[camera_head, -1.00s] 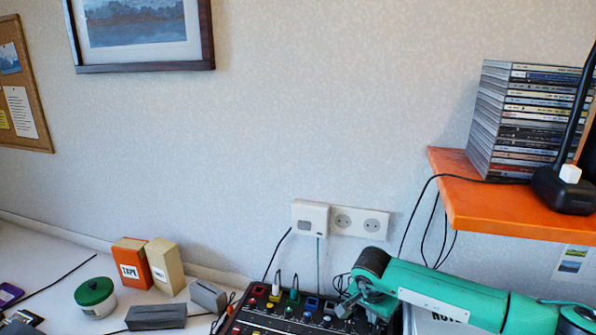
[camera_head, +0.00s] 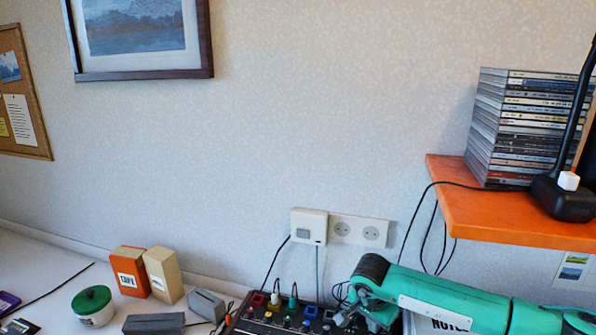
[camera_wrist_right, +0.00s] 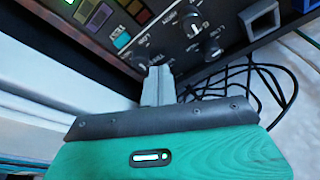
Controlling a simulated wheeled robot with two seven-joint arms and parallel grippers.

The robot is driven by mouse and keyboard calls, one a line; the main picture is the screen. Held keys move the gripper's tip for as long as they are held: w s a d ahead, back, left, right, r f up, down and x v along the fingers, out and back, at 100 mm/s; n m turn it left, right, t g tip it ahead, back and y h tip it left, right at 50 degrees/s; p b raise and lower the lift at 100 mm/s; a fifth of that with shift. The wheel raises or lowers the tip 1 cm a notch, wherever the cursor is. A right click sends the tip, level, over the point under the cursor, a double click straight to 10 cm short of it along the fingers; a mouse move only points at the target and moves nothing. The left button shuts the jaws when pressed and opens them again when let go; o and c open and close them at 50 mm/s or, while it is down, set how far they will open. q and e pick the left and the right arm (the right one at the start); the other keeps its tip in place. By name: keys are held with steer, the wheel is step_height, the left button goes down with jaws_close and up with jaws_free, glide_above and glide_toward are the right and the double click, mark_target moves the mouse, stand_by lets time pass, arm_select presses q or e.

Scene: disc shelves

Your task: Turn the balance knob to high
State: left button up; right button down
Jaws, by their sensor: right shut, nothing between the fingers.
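A black mixer panel (camera_head: 270,325) with several coloured knobs sits at the bottom of the head view, cut off by the frame edge. My right gripper (camera_head: 345,318) is over its right part, at the end of my green arm. In the right wrist view, the closed fingers (camera_wrist_right: 158,72) point at the panel (camera_wrist_right: 165,12), with nothing between them. Labels are tilted, and I cannot tell which knob is balance. My left gripper is out of view.
An orange shelf (camera_head: 500,217) with a stack of disc cases (camera_head: 520,130) overhangs on the right. Black cables (camera_wrist_right: 235,85) lie beside the panel. An orange box (camera_head: 128,272), a cream box (camera_head: 163,275) and a green-lidded pot (camera_head: 92,302) stand to the left.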

arm_select(q)
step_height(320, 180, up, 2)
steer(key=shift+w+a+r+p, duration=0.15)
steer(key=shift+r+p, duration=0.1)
steer(key=shift+p, duration=0.75)
arm_select(e)
steer(key=v, duration=0.3)
steer(key=w+v, duration=0.1)
steer(key=v, duration=0.1)
steer(key=shift+s+d+r, duration=0.1)
steer(key=shift+d+r, duration=0.15)
